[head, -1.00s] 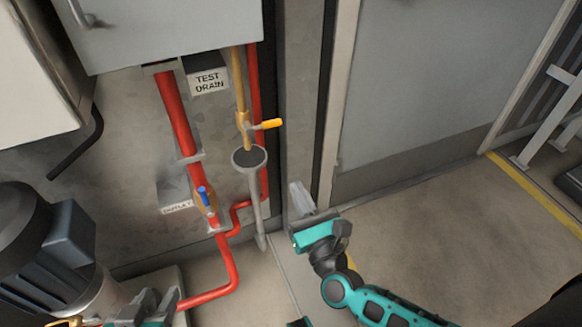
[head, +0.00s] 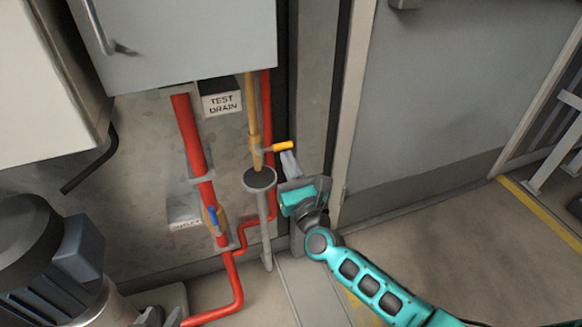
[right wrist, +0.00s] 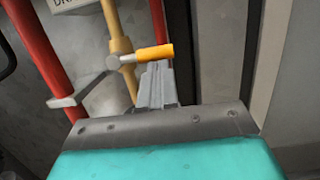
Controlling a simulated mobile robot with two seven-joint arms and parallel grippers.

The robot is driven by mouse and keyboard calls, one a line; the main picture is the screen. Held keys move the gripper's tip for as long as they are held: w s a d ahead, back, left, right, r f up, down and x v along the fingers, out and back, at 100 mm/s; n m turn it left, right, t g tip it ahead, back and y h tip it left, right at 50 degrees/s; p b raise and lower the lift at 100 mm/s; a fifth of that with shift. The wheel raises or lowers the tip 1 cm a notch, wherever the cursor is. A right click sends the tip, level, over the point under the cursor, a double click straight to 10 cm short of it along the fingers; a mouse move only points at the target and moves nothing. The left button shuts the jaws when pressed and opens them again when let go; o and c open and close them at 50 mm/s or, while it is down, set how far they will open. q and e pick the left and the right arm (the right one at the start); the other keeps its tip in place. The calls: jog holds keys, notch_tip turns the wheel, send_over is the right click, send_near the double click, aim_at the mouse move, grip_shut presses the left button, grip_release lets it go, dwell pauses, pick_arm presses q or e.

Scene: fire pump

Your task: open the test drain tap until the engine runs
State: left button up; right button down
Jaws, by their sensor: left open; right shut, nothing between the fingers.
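The test drain tap has a yellow handle (head: 283,146) that points right, crosswise to its brass pipe (head: 252,105). It sits under the TEST DRAIN sign (head: 222,103) and above a dark-topped funnel (head: 260,179). My right gripper (head: 289,163) is shut and empty, its fingertips just below the handle's outer part. In the right wrist view the handle (right wrist: 155,53) lies right at the tips of the shut fingers (right wrist: 158,78); I cannot tell whether they touch.
A red pipe (head: 190,135) with a blue-handled valve (head: 212,217) runs left of the tap. A grey cabinet (head: 180,45) hangs above. The dark motor (head: 35,250) stands at lower left. A grey door (head: 450,90) is at right, with clear floor before it.

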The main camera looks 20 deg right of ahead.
aim_at(288, 145)
pick_arm(q)
jog(key=shift+r, duration=0.35)
pick_arm(e)
jog(key=shift+d+r+n, duration=0.15)
jog(key=shift+r+n, duration=0.15)
jog(key=shift+n, duration=0.4)
